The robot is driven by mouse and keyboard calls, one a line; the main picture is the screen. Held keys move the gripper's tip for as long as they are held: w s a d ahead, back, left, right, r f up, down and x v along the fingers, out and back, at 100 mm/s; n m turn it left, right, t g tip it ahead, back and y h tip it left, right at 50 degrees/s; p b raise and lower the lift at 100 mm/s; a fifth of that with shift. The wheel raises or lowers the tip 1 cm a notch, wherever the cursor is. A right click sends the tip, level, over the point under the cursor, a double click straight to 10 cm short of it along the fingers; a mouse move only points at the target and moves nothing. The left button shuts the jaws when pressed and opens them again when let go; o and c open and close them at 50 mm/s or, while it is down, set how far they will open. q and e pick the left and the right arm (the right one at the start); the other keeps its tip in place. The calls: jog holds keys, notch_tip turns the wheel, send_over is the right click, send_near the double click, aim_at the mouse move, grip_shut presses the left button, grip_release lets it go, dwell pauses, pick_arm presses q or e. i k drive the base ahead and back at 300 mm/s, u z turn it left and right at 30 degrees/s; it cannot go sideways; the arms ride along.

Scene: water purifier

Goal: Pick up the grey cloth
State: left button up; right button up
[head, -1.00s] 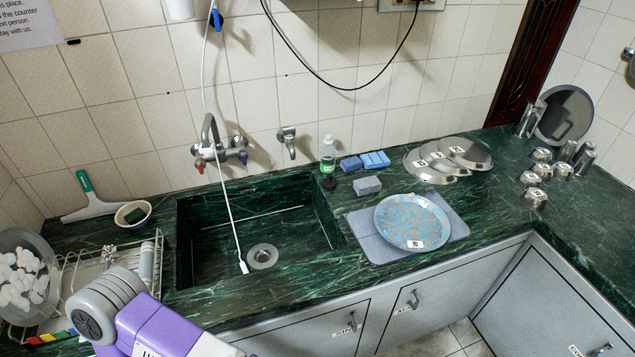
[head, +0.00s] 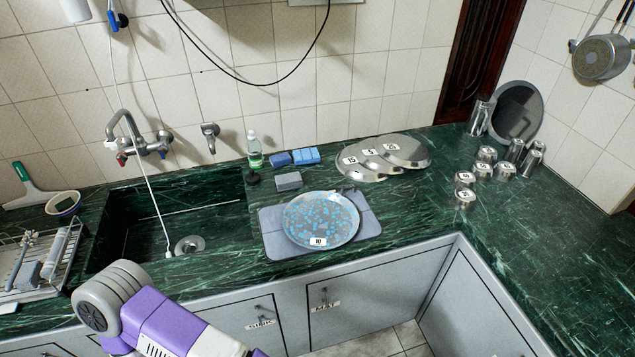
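A flat grey piece (head: 369,240), which looks like a cloth or mat, lies on the green counter to the right of the sink. A round metal plate with blue speckles (head: 320,219), tagged 10, lies on top of it and hides its middle. A small grey block (head: 288,181), which could be a folded cloth or a sponge, lies just behind the plate. Part of my arm shows at the bottom left, but neither of my grippers is in view.
The sink (head: 165,225) is on the left, with a tap (head: 140,140) and hanging hose. A soap bottle (head: 254,150), blue blocks (head: 304,156) and stacked metal plates (head: 400,152) stand behind. Metal cups (head: 486,155) are at right. The counter's right front is clear.

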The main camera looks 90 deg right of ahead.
aim_at(288, 181)
jog(key=z, duration=1.4)
